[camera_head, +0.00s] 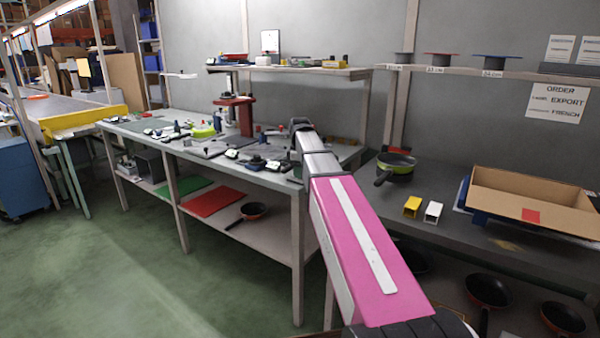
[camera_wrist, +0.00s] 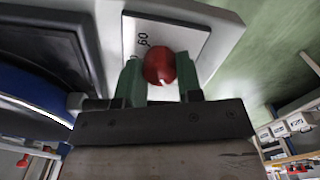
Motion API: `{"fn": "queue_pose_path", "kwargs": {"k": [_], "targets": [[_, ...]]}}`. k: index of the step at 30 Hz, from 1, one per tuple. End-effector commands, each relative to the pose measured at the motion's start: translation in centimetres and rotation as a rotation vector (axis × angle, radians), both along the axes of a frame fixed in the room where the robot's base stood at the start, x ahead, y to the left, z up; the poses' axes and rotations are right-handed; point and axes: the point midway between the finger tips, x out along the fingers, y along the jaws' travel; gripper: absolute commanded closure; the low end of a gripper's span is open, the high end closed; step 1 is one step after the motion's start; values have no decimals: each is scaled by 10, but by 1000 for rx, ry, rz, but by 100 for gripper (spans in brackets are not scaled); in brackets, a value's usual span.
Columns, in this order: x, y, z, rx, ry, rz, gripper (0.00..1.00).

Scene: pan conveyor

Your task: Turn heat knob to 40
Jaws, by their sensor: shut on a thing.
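The heat knob (camera_wrist: 161,67) shows in the wrist view as a round red knob on a white panel (camera_wrist: 188,37). The number 60 (camera_wrist: 143,40) is printed on the panel beside it. The other markings and the knob's pointer are hidden or too small to read. My gripper (camera_wrist: 158,72) has its two green fingers on either side of the knob, shut on it. In the head view my pink arm reaches over the workbench and hides the knob and the fingers.
A long workbench (camera_head: 285,178) carries several small devices and tools. At right, a green pan (camera_head: 398,163) and an open cardboard box (camera_head: 520,205) stand on another table. Several dark pans lie on the lower shelves. In the wrist view a dark device with a blue curved part (camera_wrist: 30,108) is at left.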

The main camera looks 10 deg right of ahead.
Motion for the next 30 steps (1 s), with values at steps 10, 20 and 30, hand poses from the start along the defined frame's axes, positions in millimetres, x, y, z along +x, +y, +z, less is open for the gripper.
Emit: {"fn": "queue_pose_path", "kwargs": {"k": [10, 20, 30], "targets": [[0, 0, 0, 0, -1, -261, 90], [0, 0, 1, 0, -1, -467, 90], [0, 0, 1, 0, -1, -550, 90]]}}
